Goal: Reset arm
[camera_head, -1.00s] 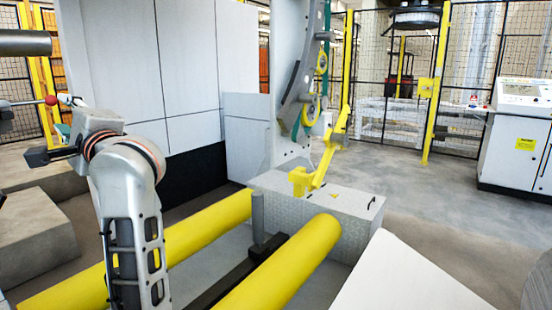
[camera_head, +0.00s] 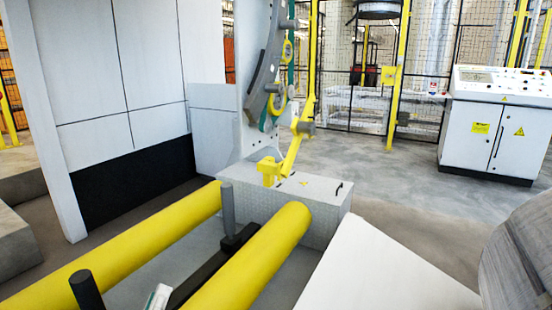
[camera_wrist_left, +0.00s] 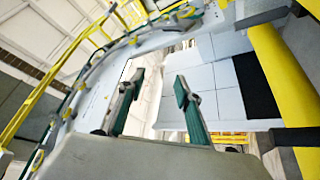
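My left gripper (camera_wrist_left: 159,84) shows in the left wrist view with two dark green fingers spread apart. The gap between them is empty. In the head view only a small pale and green piece, probably my left gripper (camera_head: 158,297), shows at the bottom edge between the yellow rollers. The rest of my left arm is out of that view. My right gripper is not in view.
Two yellow rollers (camera_head: 262,262) run toward a grey metal block (camera_head: 318,195). A wrapping ring (camera_head: 268,62) stands behind it. A control console (camera_head: 495,130) is at the right, a grey coil (camera_head: 525,255) at lower right. Grey floor between is clear.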

